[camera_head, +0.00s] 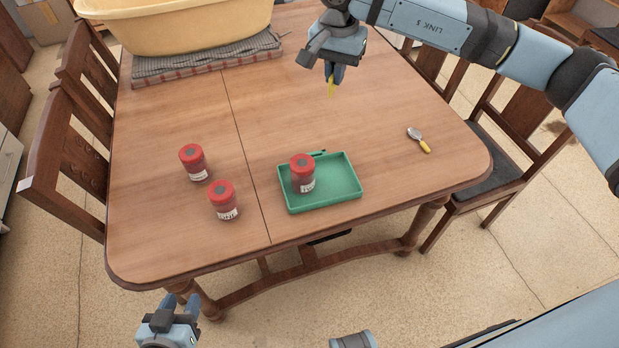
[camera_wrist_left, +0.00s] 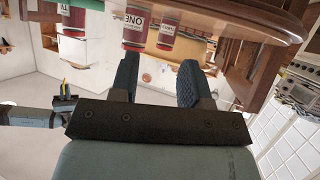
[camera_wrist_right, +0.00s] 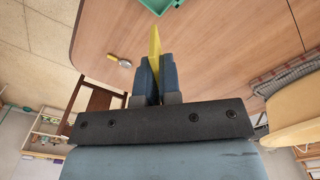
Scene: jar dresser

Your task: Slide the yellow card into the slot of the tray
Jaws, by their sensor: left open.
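The yellow card (camera_wrist_right: 155,48) is held upright between the fingers of my right gripper (camera_wrist_right: 154,80), which is shut on it. In the head view my right gripper (camera_head: 335,72) hangs above the far part of the table, and the card (camera_head: 331,88) points down from it. The green tray (camera_head: 335,200) lies on the table's near right half, apart from the card. A dark slot piece (camera_head: 318,153) shows at its far edge. A red-lidded jar (camera_head: 303,175) stands in the tray. My left gripper (camera_head: 180,302) is open and empty, off the table's near left edge.
Two more red-lidded jars (camera_head: 194,163) (camera_head: 224,201) stand left of the tray. A spoon with a yellow handle (camera_head: 420,141) lies at right. A yellow basin (camera_head: 175,28) sits on a folded cloth (camera_head: 205,65) at the back. The table's middle is clear.

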